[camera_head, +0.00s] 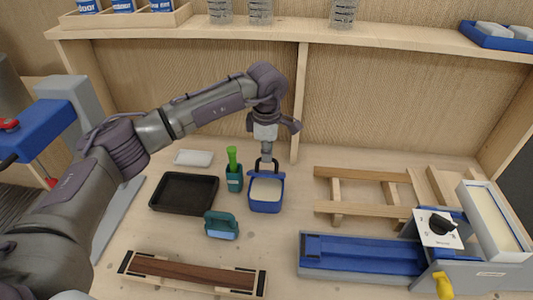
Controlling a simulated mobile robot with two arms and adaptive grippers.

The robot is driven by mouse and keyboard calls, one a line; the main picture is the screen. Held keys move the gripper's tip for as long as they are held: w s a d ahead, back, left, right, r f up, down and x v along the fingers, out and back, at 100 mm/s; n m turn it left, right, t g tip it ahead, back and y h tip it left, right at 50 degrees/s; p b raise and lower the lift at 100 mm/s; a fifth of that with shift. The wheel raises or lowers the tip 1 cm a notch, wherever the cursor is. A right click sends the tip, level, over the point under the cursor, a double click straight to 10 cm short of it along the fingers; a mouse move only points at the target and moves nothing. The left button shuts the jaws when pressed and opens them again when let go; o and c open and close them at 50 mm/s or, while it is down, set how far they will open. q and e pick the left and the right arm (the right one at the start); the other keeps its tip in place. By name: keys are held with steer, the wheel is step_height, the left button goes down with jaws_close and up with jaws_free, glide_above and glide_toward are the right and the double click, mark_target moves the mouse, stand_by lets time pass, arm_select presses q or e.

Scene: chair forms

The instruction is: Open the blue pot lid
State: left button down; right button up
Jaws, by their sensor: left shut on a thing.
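The blue pot (265,207) stands upright on the workbench near the middle, with a pale cream surface showing inside its blue rim. My left gripper (266,166) reaches down from above to the pot's far edge. Its dark fingers are shut on what appears to be the blue pot lid at that edge. The fingers hide most of the lid, so I cannot tell how far it is tilted. My right gripper is not in view.
A teal block-like tool (221,226) is in front. A black tray (184,208) lies left, a wooden frame (370,175) right. A blue-bedded machine (365,255) fills the front right. A shelf (300,31) runs behind.

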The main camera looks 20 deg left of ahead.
arm_select(q)
steer(key=c, duration=1.4)
jaws_free()
steer(key=shift+f, duration=0.5)
steer(key=shift+c, duration=0.2)
steer(key=shift+o, duration=1.2)
steer(key=shift+w+a+f, duration=0.1)
steer(key=shift+w, duration=0.45)
steer(key=shift+s+r, duration=0.25)
steer(key=shift+r, duration=0.15)
step_height(320, 180, up, 11)
steer(key=shift+s, duration=0.2)
steer(key=shift+r, duration=0.15)
